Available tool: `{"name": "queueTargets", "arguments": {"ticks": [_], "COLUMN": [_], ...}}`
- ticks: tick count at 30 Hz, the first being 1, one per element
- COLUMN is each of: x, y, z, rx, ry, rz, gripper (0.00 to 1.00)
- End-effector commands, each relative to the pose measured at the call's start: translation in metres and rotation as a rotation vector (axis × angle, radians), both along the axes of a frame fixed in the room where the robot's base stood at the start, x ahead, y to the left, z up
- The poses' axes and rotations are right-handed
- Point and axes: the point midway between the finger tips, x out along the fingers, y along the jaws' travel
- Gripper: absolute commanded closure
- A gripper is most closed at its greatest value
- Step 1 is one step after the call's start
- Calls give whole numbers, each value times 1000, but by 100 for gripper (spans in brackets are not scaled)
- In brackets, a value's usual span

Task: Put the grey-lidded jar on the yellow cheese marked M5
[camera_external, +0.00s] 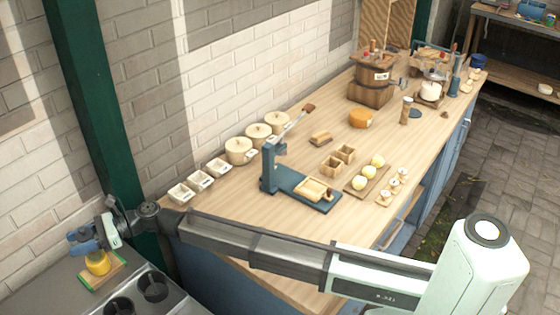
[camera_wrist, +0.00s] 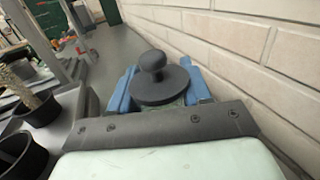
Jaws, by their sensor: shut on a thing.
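My gripper (camera_external: 86,240), with blue fingers, is at the far left in the external view, low over the grey counter. It is shut on the grey-lidded jar; in the wrist view the round dark grey lid with its knob (camera_wrist: 155,75) shows between the fingers, and the jar's body is mostly hidden. A yellow piece (camera_external: 98,263), which looks like the cheese, is directly below the fingers on a green-edged wooden board (camera_external: 88,282). I cannot read a mark on it, nor tell whether the jar touches it.
Two black round pots (camera_external: 153,287) stand in a grey unit right of the board. A green post (camera_external: 90,120) and brick wall are close behind my gripper. The wooden bench (camera_external: 220,220) holds lidded crocks, a blue press, small boxes and an orange cheese wheel (camera_external: 361,118).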

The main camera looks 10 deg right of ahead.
Motion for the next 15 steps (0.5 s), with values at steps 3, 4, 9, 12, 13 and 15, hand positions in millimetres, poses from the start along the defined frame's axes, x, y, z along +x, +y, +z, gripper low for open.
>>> {"name": "queueTargets", "arguments": {"ticks": [3,4,9,12,13,15], "x": [0,0,0,0,0,0], "y": [0,0,0,0,0,0], "z": [-3,-3,-2,-2,-2,-2], "rx": [0,0,0,0,0,0], "ry": [1,1,0,0,0,0], "rz": [0,0,0,0,0,0], "gripper": [87,49,33,27,27,27]}}
